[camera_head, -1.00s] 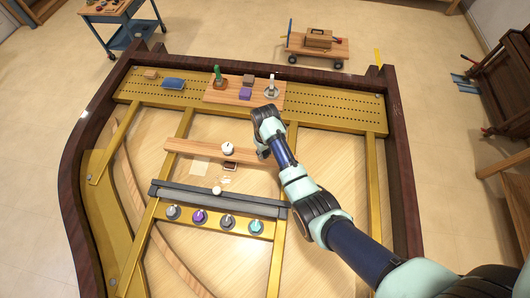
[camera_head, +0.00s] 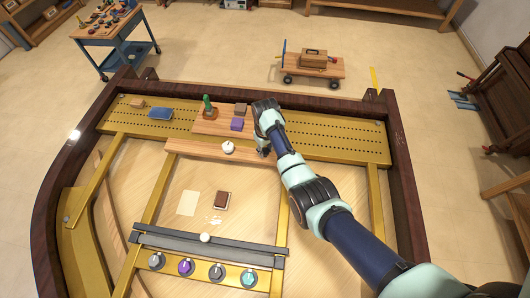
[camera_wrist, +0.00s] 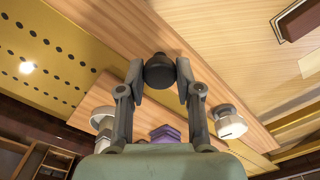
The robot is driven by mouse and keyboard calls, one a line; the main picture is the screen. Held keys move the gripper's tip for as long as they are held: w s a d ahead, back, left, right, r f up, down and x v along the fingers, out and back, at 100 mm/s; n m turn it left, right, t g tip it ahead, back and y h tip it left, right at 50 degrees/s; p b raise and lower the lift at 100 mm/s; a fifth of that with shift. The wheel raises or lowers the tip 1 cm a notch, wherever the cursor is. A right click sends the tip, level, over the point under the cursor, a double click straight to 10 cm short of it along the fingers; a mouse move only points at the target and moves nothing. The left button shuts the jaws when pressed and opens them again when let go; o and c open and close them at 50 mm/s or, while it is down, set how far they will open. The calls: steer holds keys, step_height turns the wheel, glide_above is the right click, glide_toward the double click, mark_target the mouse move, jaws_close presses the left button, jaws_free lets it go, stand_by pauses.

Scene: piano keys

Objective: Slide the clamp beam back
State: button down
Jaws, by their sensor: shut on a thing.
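The wooden clamp beam (camera_head: 190,149) lies across the piano frame, close along the front edge of the perforated gold plate (camera_head: 345,136). A white knob (camera_head: 228,147) stands on it. The beam runs diagonally through the wrist view (camera_wrist: 125,35), where the white knob (camera_wrist: 230,122) is at the right. My gripper (camera_wrist: 160,78) is shut on a dark round knob (camera_wrist: 160,70) at the beam's end. In the head view my gripper (camera_head: 265,150) is at the beam's right end, and my arm hides much of it.
In front are a brown-topped piece (camera_head: 221,200), a pale sheet (camera_head: 187,203), a grey bar (camera_head: 180,238) and several coloured knobs.

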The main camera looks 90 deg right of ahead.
steer(key=c, duration=0.8)
jaws_free()
step_height(320, 180, up, 12)
